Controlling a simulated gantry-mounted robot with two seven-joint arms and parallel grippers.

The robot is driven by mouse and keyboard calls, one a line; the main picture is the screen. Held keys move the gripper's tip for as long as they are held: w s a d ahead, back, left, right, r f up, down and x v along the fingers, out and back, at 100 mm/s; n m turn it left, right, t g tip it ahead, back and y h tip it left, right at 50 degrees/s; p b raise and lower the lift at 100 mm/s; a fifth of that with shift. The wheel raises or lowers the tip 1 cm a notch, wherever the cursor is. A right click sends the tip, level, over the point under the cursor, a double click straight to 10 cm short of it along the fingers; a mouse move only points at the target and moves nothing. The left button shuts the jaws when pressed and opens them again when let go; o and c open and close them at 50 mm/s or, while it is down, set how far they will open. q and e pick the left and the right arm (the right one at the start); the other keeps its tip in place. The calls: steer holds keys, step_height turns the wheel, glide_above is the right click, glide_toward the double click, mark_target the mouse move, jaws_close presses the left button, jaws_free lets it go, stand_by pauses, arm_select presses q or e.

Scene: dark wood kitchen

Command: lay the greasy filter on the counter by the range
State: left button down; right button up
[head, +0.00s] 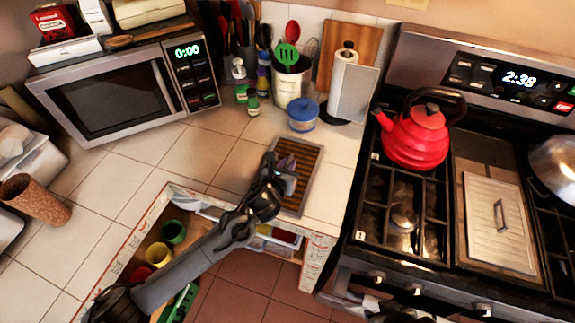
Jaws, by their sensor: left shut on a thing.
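The greasy filter (301,150) is a flat rectangle with a grey metal frame and brown, stained slats. It is at the tiled counter (338,182) just left of the range (402,160), its near end close to the counter's front edge. I cannot tell whether it rests flat on the tiles or hangs slightly above them. My left gripper (287,180) reaches in from the lower left and is shut on the filter's left side, hiding part of it. A dark shape at the bottom edge, before the range, may be my right gripper, but it is cut off.
A red kettle (414,138) sits on the range's back left burner. A microwave (125,88) is at left. An open drawer (160,235) with cups lies below my left arm.

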arm_select(q)
steer(key=shift+w, duration=0.1)
steer(key=c, duration=1.1)
jaws_free()
